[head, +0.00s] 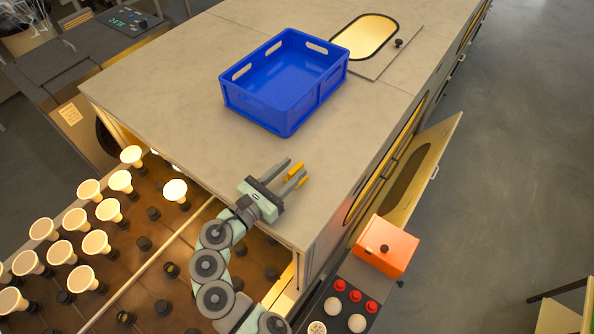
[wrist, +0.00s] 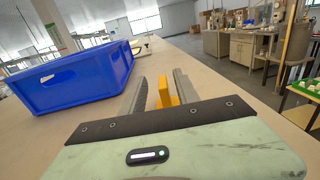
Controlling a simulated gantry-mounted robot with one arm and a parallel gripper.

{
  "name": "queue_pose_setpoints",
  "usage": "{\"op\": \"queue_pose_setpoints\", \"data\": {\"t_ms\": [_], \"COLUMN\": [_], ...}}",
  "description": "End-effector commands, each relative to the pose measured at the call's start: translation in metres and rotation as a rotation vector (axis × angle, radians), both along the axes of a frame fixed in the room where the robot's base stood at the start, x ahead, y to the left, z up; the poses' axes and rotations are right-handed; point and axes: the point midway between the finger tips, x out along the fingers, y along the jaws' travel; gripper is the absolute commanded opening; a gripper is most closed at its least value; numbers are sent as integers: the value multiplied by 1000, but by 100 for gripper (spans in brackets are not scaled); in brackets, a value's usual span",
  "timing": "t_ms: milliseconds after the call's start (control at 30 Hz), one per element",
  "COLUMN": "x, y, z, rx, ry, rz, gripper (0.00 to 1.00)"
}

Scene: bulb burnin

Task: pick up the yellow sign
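The small yellow sign (head: 294,171) is on the grey top surface near its front corner. My gripper (head: 297,168) is low over that surface, with its two grey fingers apart. In the wrist view, the sign (wrist: 164,93) shows between the fingers of my gripper (wrist: 162,84). It is close to the right finger, with a clear gap to the left finger. In the head view a bit of yellow also shows on the outer side of the nearer finger, which hides part of the sign. I cannot tell whether that finger touches it.
A blue crate (head: 262,104) stands behind my gripper; it is at left in the wrist view (wrist: 75,80). A glowing oval window (head: 365,36) lies further back. Lit bulbs (head: 96,242) stand in sockets at lower left. An orange box (head: 386,247) is beyond the front edge.

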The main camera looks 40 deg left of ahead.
Motion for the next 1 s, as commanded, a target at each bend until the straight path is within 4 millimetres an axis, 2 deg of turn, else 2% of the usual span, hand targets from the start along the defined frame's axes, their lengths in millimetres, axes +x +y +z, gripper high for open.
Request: {"op": "queue_pose_setpoints", "data": {"t_ms": [167,500,700,1000], "x": [10,55,56,55], "y": [-1,-2,0,0], "z": [1,-1,-2,-2], "rx": [2,2,2,2], "ry": [1,1,0,0], "rz": [-4,-3,0,0], "gripper": [37,37,37,14]}}
